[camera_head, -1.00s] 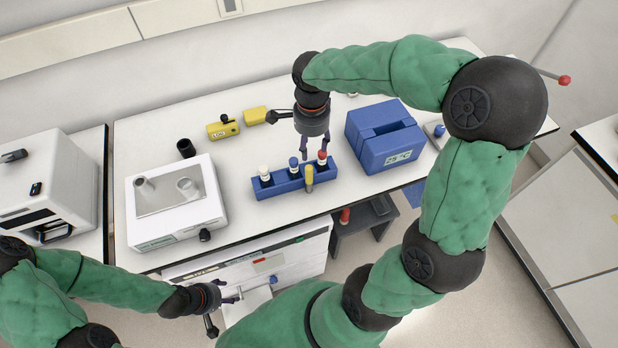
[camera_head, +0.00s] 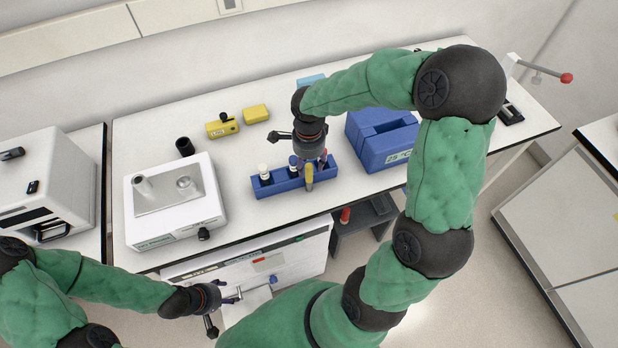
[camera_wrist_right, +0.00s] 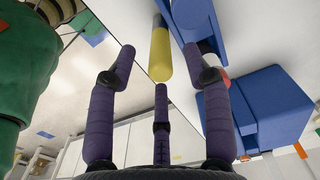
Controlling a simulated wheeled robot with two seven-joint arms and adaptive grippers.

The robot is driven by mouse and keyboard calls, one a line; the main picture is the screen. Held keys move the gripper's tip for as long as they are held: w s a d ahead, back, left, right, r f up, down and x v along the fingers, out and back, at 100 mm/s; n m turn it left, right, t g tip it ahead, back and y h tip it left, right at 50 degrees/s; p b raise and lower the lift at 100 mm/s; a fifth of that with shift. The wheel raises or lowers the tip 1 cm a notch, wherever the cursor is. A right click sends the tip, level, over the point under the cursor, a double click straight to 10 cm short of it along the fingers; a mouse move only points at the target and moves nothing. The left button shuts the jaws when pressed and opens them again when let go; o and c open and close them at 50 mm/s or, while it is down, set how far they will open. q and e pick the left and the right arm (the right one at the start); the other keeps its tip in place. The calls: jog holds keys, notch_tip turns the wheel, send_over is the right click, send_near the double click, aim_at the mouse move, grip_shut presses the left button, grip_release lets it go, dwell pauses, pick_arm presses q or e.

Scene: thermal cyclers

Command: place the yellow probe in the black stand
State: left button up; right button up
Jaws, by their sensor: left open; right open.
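The yellow probe (camera_head: 309,177) stands at the front of the blue rack (camera_head: 276,187), near its right end. In the right wrist view the probe (camera_wrist_right: 160,52) lies between my right gripper's spread purple fingers, with no clear contact. My right gripper (camera_head: 310,166) is open, pointing down over the right part of the rack and hiding some of it. A small black cylinder (camera_head: 185,147), which looks like the black stand, is on the bench behind the white device. My left gripper (camera_head: 233,295) is open and empty, low at the front of the bench.
White- and blue-capped tubes stand in the rack, and a red cap shows beside my right fingers. A blue box (camera_head: 385,142) is close on the right. The white device (camera_head: 172,205) is on the left. Yellow blocks (camera_head: 256,113) lie behind. Bare bench separates rack and device.

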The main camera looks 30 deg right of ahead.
jog(key=shift+f, duration=0.9)
grip_shut()
jog(key=shift+r, duration=0.1)
